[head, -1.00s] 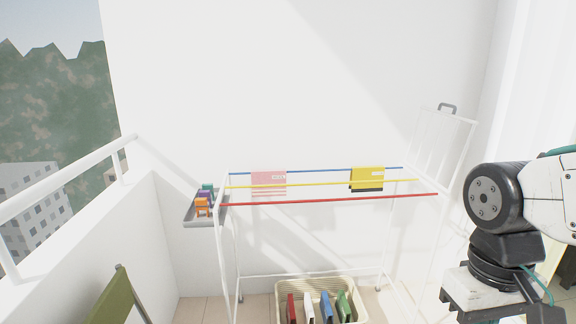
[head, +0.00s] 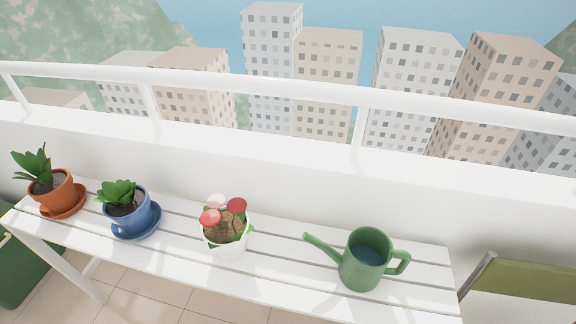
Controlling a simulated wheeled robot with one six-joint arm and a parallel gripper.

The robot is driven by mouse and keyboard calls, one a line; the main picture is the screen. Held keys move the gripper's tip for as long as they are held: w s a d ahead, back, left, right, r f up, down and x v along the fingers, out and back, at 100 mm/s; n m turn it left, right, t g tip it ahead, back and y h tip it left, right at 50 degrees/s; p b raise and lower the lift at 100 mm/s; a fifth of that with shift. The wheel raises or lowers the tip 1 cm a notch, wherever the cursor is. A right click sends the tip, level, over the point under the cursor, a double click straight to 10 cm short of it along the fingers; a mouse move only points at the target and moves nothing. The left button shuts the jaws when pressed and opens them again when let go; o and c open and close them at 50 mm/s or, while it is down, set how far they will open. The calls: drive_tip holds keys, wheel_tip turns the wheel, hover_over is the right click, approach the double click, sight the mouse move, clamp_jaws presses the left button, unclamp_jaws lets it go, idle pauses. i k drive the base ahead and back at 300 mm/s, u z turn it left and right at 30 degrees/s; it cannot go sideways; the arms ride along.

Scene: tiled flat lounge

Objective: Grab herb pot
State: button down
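Three potted plants stand on a white slatted bench (head: 290,258) in the head view. At the left is a terracotta pot (head: 52,193) with broad upright green leaves, on a terracotta saucer (head: 76,208). Beside it is a blue pot (head: 127,214) with a low bushy green plant, on a blue saucer (head: 150,226). Near the middle is a white pot (head: 230,243) with red and pink flowers. I cannot tell for sure which is the herb pot; the blue and terracotta pots hold only green leaves. My gripper is not in view.
A green watering can (head: 365,264) stands on the bench's right part, spout to the left. A white railing (head: 270,88) and wall run behind. A green chair (head: 525,281) is at the right. A dark green container (head: 25,270) is at the lower left. Tiled floor shows below.

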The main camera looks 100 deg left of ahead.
sight(127, 204)
drive_tip(key=u, duration=2.15)
drive_tip(key=k, duration=0.15)
drive_tip(key=u, duration=1.8)
drive_tip(key=k, duration=1.1)
drive_tip(key=u, duration=1.05)
drive_tip(key=i, duration=1.1)
drive_tip(key=z, duration=0.65)
